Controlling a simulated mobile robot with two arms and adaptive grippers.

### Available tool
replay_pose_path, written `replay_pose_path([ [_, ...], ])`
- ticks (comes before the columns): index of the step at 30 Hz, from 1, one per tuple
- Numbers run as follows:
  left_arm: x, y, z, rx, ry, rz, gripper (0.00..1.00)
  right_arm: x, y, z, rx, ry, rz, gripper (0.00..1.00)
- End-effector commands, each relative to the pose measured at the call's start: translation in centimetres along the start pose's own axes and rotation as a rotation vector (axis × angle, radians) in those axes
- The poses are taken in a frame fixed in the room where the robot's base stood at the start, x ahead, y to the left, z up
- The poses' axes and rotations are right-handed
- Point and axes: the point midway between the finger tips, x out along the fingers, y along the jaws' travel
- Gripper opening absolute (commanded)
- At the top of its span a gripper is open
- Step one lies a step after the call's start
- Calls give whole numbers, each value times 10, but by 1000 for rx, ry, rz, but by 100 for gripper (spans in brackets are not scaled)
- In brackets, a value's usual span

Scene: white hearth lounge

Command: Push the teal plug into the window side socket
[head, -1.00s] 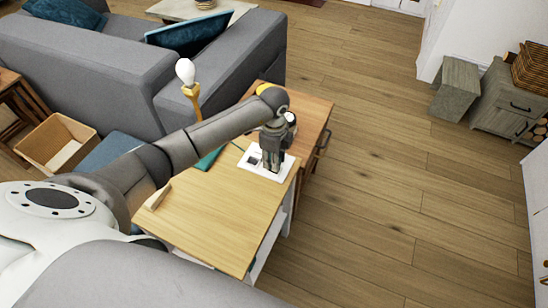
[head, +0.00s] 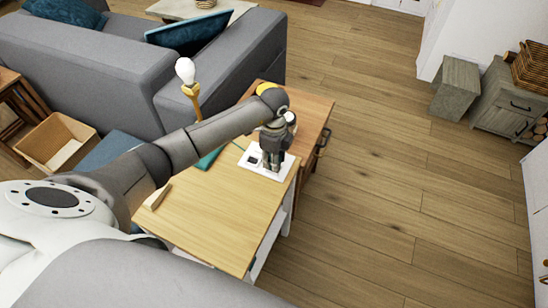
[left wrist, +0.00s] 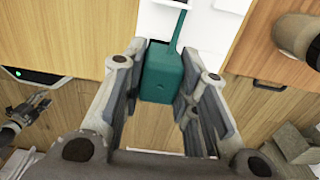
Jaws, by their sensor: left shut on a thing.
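The teal plug (left wrist: 161,74) sits between the fingers of my left gripper (left wrist: 160,88), which is shut on it. Its teal cable (left wrist: 178,28) runs toward the top of the left wrist view. In the head view my left gripper (head: 272,165) points down over the white socket plate (head: 282,175) on the light wooden table. A dark square socket (head: 252,160) shows left of the fingers. The plug and the spot under it are hidden there, so I cannot tell whether it touches a socket. Part of my right gripper (left wrist: 28,112) shows at the left wrist view's left edge; its opening is unclear.
The light wooden table (head: 225,222) has clear room in front of the plate. A darker wooden cabinet (head: 310,115) stands behind it. A lamp with a white bulb (head: 186,75) stands left of my forearm, before the grey sofa (head: 205,75). Open floor lies right.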

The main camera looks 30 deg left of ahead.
Motion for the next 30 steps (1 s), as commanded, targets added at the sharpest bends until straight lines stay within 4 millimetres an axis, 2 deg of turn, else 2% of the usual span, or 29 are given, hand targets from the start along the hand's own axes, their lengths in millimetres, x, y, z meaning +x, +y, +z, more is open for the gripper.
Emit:
replay_pose_path([
  [19,14,0,0,1,0,1,4,8,0,1,0,0,0,40],
  [20,13,0,0,1,0,1,31,8,0,1,0,0,0,40],
  [21,13,0,0,1,0,1,36,7,0,1,0,0,0,40],
  [25,13,0,0,1,0,1,52,7,-1,1,0,0,-1,40],
  [30,13,0,0,1,0,1,53,7,-2,0,1,0,-2,40],
])
